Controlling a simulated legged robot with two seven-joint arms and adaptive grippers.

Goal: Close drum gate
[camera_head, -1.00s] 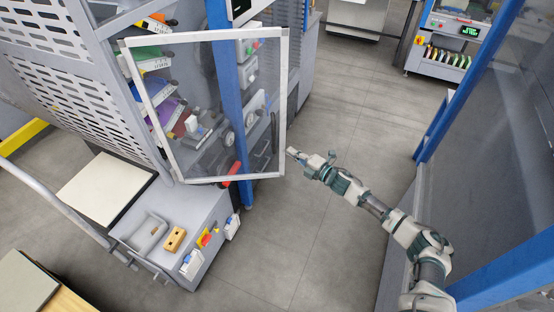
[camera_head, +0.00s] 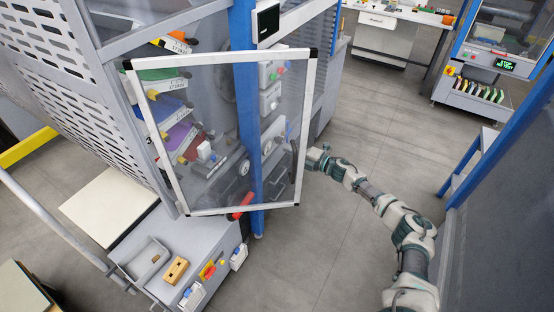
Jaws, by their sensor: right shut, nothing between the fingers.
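The drum gate (camera_head: 308,120) is a clear panel in a white metal frame with black corners. It stands swung out from the grey machine, and its drum rollers and colored sheets show through the panel. A dark handle sits near its right edge, and a red handle (camera_head: 240,207) shows at its lower edge. My right gripper (camera_head: 314,158) is shut and empty at the right edge of the gate frame, close to the dark handle. I cannot tell whether it touches the frame. My left gripper is not in view.
A blue post (camera_head: 247,110) stands behind the gate. A low grey cabinet (camera_head: 215,255) with a wooden block and small boxes is below. A blue-framed panel (camera_head: 500,200) stands at the right. The grey floor (camera_head: 370,130) between them is clear.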

